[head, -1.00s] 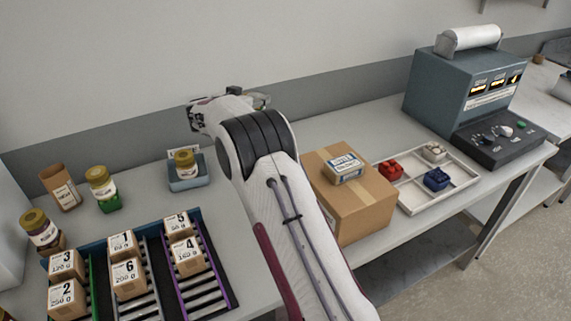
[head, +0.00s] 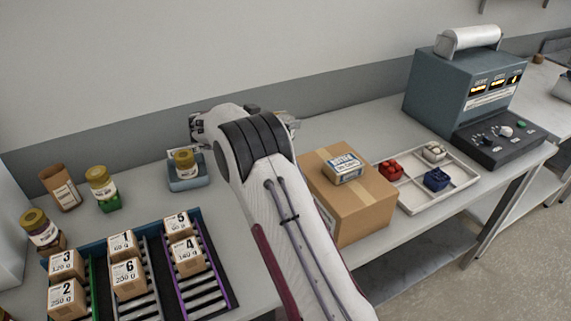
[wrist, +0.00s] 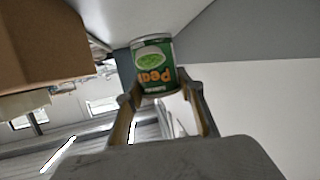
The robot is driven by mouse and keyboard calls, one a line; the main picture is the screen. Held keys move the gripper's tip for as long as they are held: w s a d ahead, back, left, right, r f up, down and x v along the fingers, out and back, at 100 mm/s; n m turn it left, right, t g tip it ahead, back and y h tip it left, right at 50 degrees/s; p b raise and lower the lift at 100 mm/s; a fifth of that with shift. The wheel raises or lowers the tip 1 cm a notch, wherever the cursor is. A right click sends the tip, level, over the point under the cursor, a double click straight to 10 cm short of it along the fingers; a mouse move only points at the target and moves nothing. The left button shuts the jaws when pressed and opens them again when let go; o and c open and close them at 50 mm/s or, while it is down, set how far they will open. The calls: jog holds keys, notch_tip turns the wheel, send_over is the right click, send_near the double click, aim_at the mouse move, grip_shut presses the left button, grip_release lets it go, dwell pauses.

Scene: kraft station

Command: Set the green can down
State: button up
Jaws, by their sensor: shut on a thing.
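The green can (wrist: 155,65), with a peas label, is between the two fingertips of my gripper (wrist: 163,84) in the wrist view. My gripper is shut on it. The label reads upside down in that view. A pale flat surface shows beyond the can; I cannot tell whether the can touches it. In the head view my own arm covers the can and most of the gripper, above the back of the table (head: 335,128).
A cardboard box (head: 362,212) with a small labelled pack (head: 343,167) on top stands right of my arm. A white tray (head: 468,168) holds coloured items. Left are a blue-grey stand with a jar (head: 185,162), other jars, and lanes of numbered boxes (head: 128,278).

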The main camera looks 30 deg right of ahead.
jog(key=shift+f, duration=3.1)
jog(key=shift+f, duration=1.85)
jog(key=shift+f, duration=0.15)
jog(key=o, duration=1.2)
jog(key=shift+v, duration=6.1)
jog(key=shift+d, duration=0.1)
